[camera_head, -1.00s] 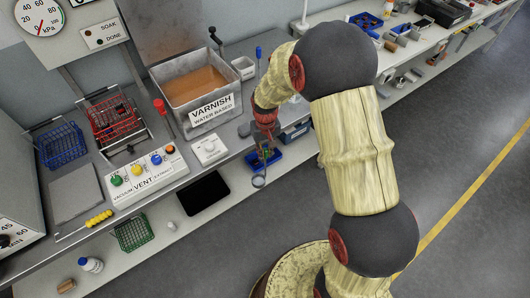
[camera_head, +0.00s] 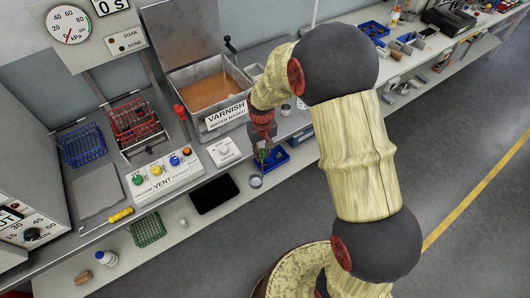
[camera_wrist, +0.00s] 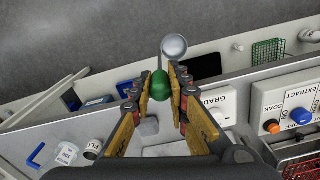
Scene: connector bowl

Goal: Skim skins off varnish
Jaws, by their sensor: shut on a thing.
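The varnish tank (camera_head: 228,119) is a grey open box labelled "VARNISH WATER BASED", with orange-brown liquid (camera_head: 205,88) inside. No separate skins can be made out on it. My gripper (camera_head: 262,148) is to the right of and in front of the tank, outside it. In the wrist view my gripper (camera_wrist: 162,76) is shut on the green grip (camera_wrist: 160,86) of a skimmer. Its round pale disc (camera_wrist: 174,47) extends past the fingertips. In the head view the disc (camera_head: 256,181) hangs below my gripper, beyond the bench's front edge. My arm hides part of the bench.
A white button box (camera_head: 223,152) and the vent panel (camera_head: 162,176) stand along the bench front. A red basket (camera_head: 134,120) and a blue basket (camera_head: 82,145) are at left. A blue tray (camera_head: 276,157) is near my gripper. A lower shelf holds a black mat (camera_head: 214,194).

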